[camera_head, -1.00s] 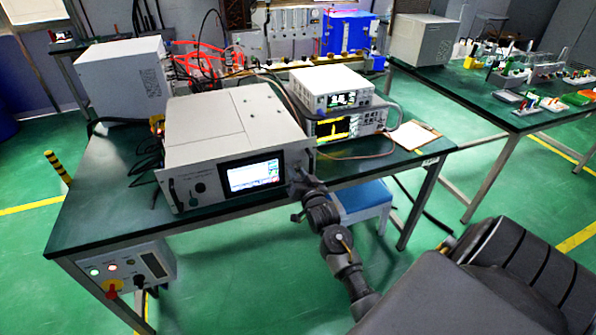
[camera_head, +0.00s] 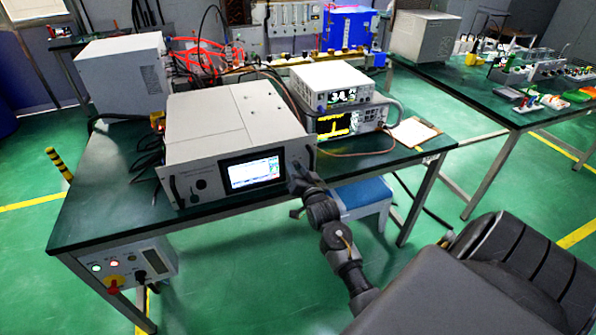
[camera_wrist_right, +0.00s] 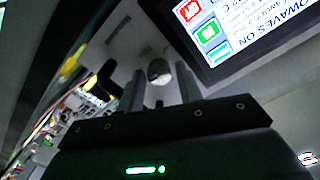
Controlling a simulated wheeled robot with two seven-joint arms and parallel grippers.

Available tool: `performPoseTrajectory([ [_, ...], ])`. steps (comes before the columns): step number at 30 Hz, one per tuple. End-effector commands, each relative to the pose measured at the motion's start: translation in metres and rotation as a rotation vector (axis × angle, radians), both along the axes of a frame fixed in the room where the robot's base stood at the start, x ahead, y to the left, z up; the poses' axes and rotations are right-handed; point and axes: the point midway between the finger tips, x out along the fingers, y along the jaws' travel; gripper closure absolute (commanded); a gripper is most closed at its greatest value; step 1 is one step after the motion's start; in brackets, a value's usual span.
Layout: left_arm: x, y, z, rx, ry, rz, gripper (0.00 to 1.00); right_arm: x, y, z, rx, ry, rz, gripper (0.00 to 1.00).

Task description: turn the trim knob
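The generator is a pale grey box (camera_head: 235,125) on the green-topped table, with a lit screen (camera_head: 252,172) on its front. My right gripper (camera_wrist_right: 158,85) is open, one finger on each side of the knob, with gaps visible on both sides. In the head view my right gripper (camera_head: 297,178) is at the right end of the front panel and hides the knob. My left gripper is out of view.
Two stacked instruments (camera_head: 333,88) stand right of the generator, with a clipboard (camera_head: 413,133) beside them. Handles (camera_head: 174,190) stick out of the front panel. A blue stool (camera_head: 362,194) is below the table's front edge. Cables lie left of the generator.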

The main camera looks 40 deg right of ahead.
Motion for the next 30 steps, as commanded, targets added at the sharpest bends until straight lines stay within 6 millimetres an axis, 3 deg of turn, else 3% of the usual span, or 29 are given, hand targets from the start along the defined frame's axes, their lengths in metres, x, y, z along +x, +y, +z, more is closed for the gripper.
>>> performPoseTrajectory([
  [5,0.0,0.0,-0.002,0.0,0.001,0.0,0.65,-0.015,0.005,-0.002,0.0,0.001,0.0,0.65],
  [18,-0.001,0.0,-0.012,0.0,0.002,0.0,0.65,-0.089,0.032,-0.002,0.001,0.002,0.001,0.65],
  [30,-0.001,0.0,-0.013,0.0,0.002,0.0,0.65,-0.102,0.036,0.0,0.0,0.001,0.0,0.65],
])
